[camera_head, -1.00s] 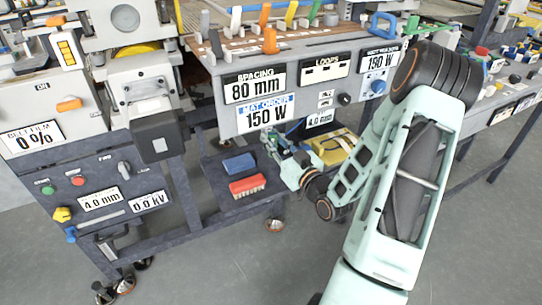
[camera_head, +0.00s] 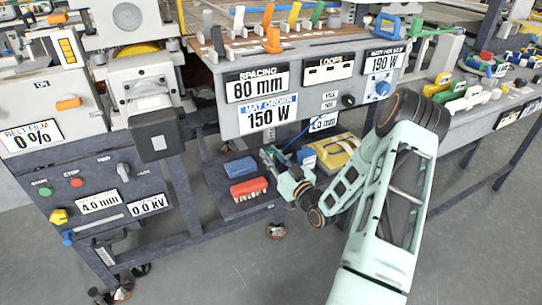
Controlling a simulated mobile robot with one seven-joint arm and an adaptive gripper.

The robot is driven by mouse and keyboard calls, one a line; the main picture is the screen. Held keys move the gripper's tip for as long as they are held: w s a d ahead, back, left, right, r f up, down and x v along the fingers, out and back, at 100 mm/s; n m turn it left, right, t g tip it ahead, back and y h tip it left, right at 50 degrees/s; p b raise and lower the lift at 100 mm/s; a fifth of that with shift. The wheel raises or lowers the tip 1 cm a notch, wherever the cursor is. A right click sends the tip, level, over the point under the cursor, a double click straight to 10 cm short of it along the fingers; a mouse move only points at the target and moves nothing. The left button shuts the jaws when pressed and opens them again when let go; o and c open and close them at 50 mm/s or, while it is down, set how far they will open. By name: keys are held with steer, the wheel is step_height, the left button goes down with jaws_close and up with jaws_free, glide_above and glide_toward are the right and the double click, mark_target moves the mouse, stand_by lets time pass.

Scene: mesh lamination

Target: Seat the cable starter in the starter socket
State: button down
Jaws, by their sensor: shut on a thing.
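My gripper (camera_head: 269,157) is low in front of the grey console, above the right part of the lower shelf. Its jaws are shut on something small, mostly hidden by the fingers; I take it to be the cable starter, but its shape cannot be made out. A thin blue cable (camera_head: 296,141) runs from near the jaws up to the right, towards the console's underside. I cannot pick out the starter socket with certainty.
On the lower shelf (camera_head: 231,212) lie a blue block (camera_head: 240,167) and a red brush (camera_head: 249,189), left of my gripper. A yellow item (camera_head: 338,150) and a small blue-and-white box (camera_head: 307,156) are to its right. The console front (camera_head: 225,112) overhangs the shelf.

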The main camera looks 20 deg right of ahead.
steer(key=shift+f, duration=0.1)
steer(key=shift+f+b, duration=0.1)
steer(key=shift+b, duration=0.2)
steer(key=c, duration=2)
jaws_free()
steer(key=shift+r+p, duration=0.25)
steer(key=shift+p, duration=0.05)
steer(key=shift+s, duration=0.3)
steer(key=shift+o, duration=0.2)
steer(key=s, duration=0.3)
steer(key=s+d+p, duration=0.1)
steer(key=s, duration=0.7)
steer(key=shift+s+d+f, duration=0.2)
steer(key=shift+f, duration=0.05)
